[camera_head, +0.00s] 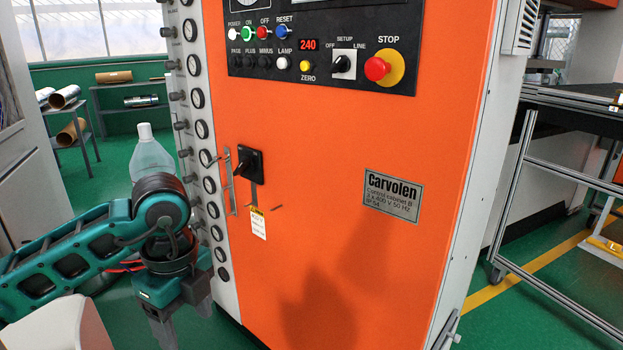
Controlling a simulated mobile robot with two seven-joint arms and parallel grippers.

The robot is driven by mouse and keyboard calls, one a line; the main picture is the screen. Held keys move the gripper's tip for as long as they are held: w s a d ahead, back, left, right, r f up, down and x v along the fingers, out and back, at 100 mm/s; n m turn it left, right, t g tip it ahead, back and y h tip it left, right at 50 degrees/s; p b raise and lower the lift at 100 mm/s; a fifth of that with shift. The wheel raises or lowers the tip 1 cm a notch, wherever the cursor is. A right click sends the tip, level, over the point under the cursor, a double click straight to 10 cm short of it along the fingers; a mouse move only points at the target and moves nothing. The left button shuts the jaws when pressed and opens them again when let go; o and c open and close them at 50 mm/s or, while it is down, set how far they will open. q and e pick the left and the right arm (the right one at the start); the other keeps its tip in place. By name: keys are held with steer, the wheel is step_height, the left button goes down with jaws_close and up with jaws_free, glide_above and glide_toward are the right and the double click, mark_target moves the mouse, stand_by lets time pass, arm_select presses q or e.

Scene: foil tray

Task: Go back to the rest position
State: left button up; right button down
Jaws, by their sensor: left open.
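My left gripper (183,322) hangs at the lower left on my teal and black left arm, which comes in from the left edge. Its fingers point down and are apart, with nothing seen between them. It is in front of the lower left part of the orange control cabinet (320,190), near the column of round gauges. I cannot tell whether it touches the cabinet. My right gripper is not in view. No foil tray shows.
The cabinet has a black button panel (320,60), a red stop button (377,69) and a black handle (250,164). A clear bottle (150,155) shows behind my arm. A wheeled metal frame (560,175) stands at the right. Green floor (540,310) lies open at the lower right.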

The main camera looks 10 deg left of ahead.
arm_select(q)
steer(key=s+d+f+m+g+h, duration=0.25)
steer(key=s+d+m+h, duration=0.2)
steer(key=d, duration=0.55)
steer(key=s+d+r+m+g+h, duration=0.1)
steer(key=s+d+r+h, duration=0.1)
steer(key=d+h, duration=0.4)
steer(key=s+d+r+h, duration=0.2)
steer(key=d+h, duration=0.4)
steer(key=w+r+n+t+h, duration=0.3)
steer(key=w+n+t+h, duration=0.15)
steer(key=t, duration=0.25)
steer(key=w+a+f+n+t+y, duration=0.5)
steer(key=a+f+n+t+y, duration=0.45)
steer(key=n+t, duration=0.5)
steer(key=s+a+f+n+g+y, duration=0.2)
steer(key=s+f+y, duration=0.1)
steer(key=f, duration=0.3)
steer(key=s+a+f+n+g+y, duration=0.1)
steer(key=s+a+f+g+y, duration=0.1)
steer(key=f, duration=0.5)
steer(key=s+a+f+n+g+y, duration=0.2)
steer(key=s+a+f+g+y, duration=0.1)
steer(key=s+f, duration=0.3)
steer(key=shift+s+a+f+n+y, duration=0.15)
steer(key=shift+a+f+n+y, duration=0.2)
steer(key=shift+a+y, duration=0.2)
steer(key=shift+r, duration=0.1)
